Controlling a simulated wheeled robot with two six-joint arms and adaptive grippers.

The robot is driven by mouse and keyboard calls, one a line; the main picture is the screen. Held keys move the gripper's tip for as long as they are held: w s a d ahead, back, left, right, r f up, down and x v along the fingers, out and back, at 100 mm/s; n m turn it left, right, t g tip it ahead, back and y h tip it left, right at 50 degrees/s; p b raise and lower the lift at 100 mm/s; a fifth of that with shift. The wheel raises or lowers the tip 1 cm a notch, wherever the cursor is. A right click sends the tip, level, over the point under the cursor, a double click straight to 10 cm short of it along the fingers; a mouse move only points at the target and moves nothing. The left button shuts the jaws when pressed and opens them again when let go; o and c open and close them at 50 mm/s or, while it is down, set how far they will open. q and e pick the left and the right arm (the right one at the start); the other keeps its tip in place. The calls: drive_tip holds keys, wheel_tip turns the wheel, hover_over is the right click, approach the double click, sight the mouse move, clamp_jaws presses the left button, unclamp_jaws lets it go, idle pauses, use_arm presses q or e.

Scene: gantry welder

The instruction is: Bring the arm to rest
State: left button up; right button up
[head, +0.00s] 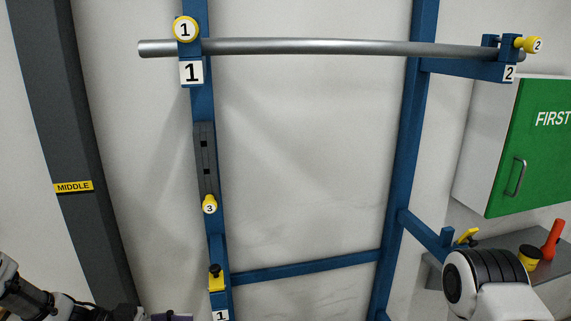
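My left arm (25,295) comes in at the bottom left corner. Dark parts at its end (115,313) are cut by the bottom edge, so the fingers do not show clearly and I cannot see whether they hold anything. A white and black arm joint (490,283), mine, fills part of the bottom right. My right gripper is not in view. Both arms' visible parts are low in the picture, below the long metal pipe (320,47).
A blue frame (395,180) holds the pipe near yellow knobs 1 (185,29) and 2 (532,44). Yellow knob 3 (209,204) sits on the left post. A green first-aid cabinet (530,150) hangs right, above a grey shelf (540,243) with an orange torch (552,239).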

use_arm(q)
drive_tip(key=s+d+f+n+t+y+b, duration=0.1)
drive_tip(key=s+d+f+n+y+b, duration=0.15)
drive_tip(key=f, duration=0.55)
drive_tip(key=s+d+f+n+y+b, duration=0.1)
drive_tip(key=d+f+n, duration=0.25)
drive_tip(key=f, duration=0.45)
drive_tip(key=s+d+f+n+t+y+b, duration=0.1)
drive_tip(key=s+d+f+n+b, duration=0.2)
drive_tip(key=f, duration=0.5)
drive_tip(key=s+a+f+n+g+y, duration=0.25)
drive_tip(key=s+f+y, duration=0.4)
drive_tip(key=f, duration=0.35)
drive_tip(key=s+a+f+n+g+y, duration=0.2)
drive_tip(key=s+a+y, duration=0.3)
drive_tip(key=s+a, duration=0.4)
drive_tip(key=shift+s+n+y, duration=0.3)
drive_tip(key=shift+s+n, duration=0.05)
drive_tip(key=shift+s, duration=0.35)
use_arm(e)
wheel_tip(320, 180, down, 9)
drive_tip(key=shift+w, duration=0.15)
use_arm(q)
drive_tip(key=shift+w+d+g, duration=0.1)
drive_tip(key=shift+g, duration=0.15)
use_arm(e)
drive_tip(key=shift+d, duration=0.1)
